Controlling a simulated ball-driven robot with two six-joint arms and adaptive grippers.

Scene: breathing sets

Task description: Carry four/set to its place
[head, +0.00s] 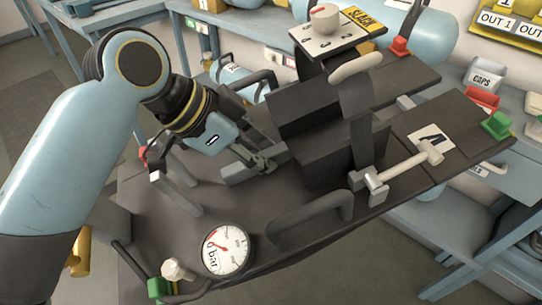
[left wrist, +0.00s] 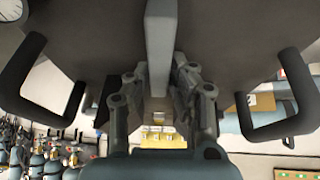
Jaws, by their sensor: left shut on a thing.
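The breathing set with the 4 label (head: 431,138) is a large dark grey backplate (head: 225,205) with handles, dark blocks and a round pressure gauge (head: 226,249) with a red needle. It lies slanted across the head view, its right end higher, with floor showing past its lower edge. My left gripper (head: 262,163) is shut on a grey grip bar in the middle of the plate. The left wrist view shows the bar (left wrist: 160,45) between the two fingers (left wrist: 160,85), with a dark loop handle on each side. My right gripper is not in view.
A blue-grey bench (head: 510,125) at right holds a CAPS box (head: 483,78) and red and green pieces. Blue cylinders (head: 415,35) and a yellow OUT board (head: 510,25) are behind. Another blue table (head: 100,20) stands at the back left. Bare floor shows at left.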

